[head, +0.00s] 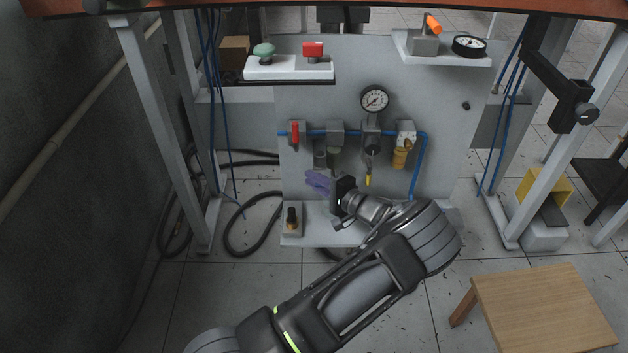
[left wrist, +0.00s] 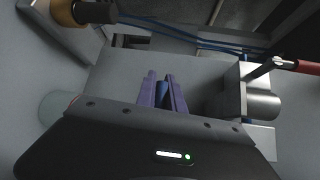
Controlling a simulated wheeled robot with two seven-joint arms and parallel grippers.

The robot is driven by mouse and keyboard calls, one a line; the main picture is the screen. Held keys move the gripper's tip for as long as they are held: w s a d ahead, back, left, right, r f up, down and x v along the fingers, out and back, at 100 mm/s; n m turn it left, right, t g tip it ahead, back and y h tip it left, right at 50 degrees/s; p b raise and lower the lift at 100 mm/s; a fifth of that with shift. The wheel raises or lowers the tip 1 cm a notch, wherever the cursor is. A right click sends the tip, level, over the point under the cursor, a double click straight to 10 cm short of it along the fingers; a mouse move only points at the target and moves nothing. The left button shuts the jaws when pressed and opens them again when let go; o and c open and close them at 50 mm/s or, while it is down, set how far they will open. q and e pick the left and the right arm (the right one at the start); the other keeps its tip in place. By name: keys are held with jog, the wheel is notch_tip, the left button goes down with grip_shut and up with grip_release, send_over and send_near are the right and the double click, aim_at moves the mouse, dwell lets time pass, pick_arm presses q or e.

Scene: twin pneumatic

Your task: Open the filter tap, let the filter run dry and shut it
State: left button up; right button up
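The panel (head: 450,120) carries a blue air line with several units on it. A small yellow tap-like part (head: 368,181) hangs below the gauge unit; I cannot tell whether it is the filter tap or how it is turned. A grey bowl (head: 320,157) hangs left of it. My left gripper (head: 313,182) is in front of the panel, just below that bowl, its purple fingers pointing left. In the left wrist view the fingers (left wrist: 162,90) stand slightly apart; something blue shows between them, but no gripped part is clear. My right gripper is not in view.
A red-handled valve (head: 295,132) is at the panel's left, a gauge (head: 374,98) above, and an amber bowl (head: 400,158) at right. A shelf (head: 290,68) holds green and red buttons. A wooden stool (head: 545,310) is front right.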

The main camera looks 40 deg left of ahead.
pick_arm(q)
grip_shut()
dwell(0.4)
jog(key=shift+w+d+f+n+t+h+b, duration=0.2)
jog(key=shift+d+f+n+t+h+b, duration=0.25)
jog(key=shift+f+n+h, duration=0.55)
jog(key=shift+w+d+f+n+t+h+b, duration=0.3)
jog(key=shift+n+h+b, duration=0.35)
jog(key=shift+h, duration=0.7)
jog(key=shift+w+d+f+n+t+h+b, duration=0.15)
jog(key=shift+f+n+t+h+b, duration=0.35)
jog(key=shift+f+n+h, duration=0.5)
jog(key=shift+r, duration=0.3)
jog(key=o, duration=0.6)
grip_release()
jog(key=shift+c, duration=0.2)
jog(key=shift+r, duration=0.15)
